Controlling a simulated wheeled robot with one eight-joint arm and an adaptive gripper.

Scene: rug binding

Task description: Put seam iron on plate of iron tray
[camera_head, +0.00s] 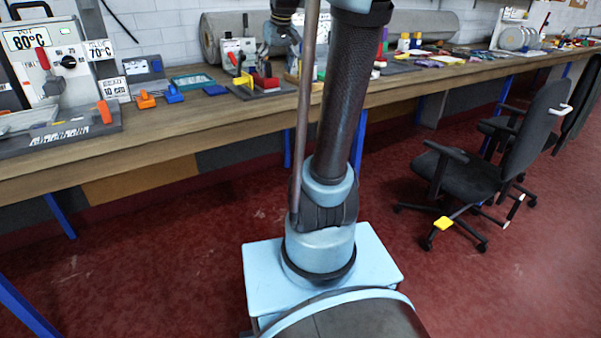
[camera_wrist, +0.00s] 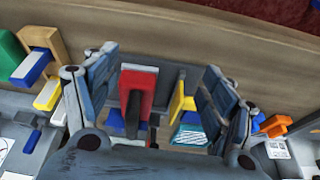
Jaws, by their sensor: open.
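A red block with a dark handle (camera_wrist: 138,84), which looks like the seam iron, lies between my fingers in the wrist view. It also shows as a red piece in the head view (camera_head: 266,82), under my gripper. It sits on or over a grey tray (camera_wrist: 168,74), probably the iron tray, which has an upright yellow piece (camera_wrist: 182,92). My gripper (camera_wrist: 159,62) is open, with a finger on each side of the red block and visible gaps. Whether the block rests on the tray's plate is unclear.
The wooden bench (camera_head: 200,122) runs along the wall. A station with temperature signs (camera_head: 60,75) stands at its left. Orange (camera_head: 146,99) and blue (camera_head: 173,94) pieces lie left of the tray. A green-and-wood item (camera_wrist: 35,52) is beside my gripper. A black chair (camera_head: 480,165) stands right.

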